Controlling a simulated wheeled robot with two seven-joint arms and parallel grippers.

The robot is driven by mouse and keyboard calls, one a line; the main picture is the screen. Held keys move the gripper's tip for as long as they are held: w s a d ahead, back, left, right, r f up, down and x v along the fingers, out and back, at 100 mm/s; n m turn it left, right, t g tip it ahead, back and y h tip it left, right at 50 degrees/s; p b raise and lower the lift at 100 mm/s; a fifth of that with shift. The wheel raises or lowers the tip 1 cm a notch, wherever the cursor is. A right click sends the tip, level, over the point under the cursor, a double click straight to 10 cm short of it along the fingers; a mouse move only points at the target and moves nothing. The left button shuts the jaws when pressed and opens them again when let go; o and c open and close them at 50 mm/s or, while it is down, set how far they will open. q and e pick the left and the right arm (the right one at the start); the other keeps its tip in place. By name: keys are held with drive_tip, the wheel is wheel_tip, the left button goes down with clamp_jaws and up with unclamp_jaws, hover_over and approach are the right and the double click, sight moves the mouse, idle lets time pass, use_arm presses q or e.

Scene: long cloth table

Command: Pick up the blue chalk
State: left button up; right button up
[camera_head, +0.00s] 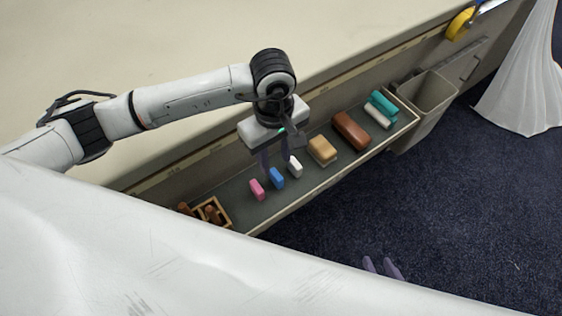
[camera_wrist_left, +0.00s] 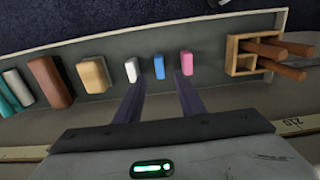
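The blue chalk (camera_head: 276,178) stands in the grey tray between the pink chalk (camera_head: 257,189) and the white chalk (camera_head: 295,167). My left gripper (camera_head: 275,164) is open and empty above the tray, its dark purple fingers pointing down towards the chalks. In the left wrist view the blue chalk (camera_wrist_left: 159,67) shows between the two spread fingers, beyond their tips and apart from them. My right gripper (camera_head: 380,266) shows only as two purple fingertips with a gap between them, over the dark floor at the bottom; the rest is hidden by the white surface.
The tray (camera_head: 228,187) also holds a tan block (camera_head: 322,149), a brown eraser (camera_head: 351,130), teal and white blocks, and a wooden box (camera_head: 212,211) with brown sticks. A grey bin (camera_head: 426,95) stands at the tray's right end.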

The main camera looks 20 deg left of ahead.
sight(276, 174)
use_arm(q)
drive_tip(key=shift+s+f, duration=0.2)
drive_tip(key=shift+f, duration=0.35)
drive_tip(key=shift+s+f, duration=0.15)
drive_tip(key=shift+f, duration=0.4)
drive_tip(key=f, duration=0.5)
drive_tip(key=shift+w+d+f+p, duration=0.1)
drive_tip(key=shift+w+f+p, duration=0.15)
drive_tip(key=shift+f+p, duration=0.15)
drive_tip(key=shift+c, duration=0.2)
drive_tip(key=shift+r, duration=0.1)
clamp_jaws()
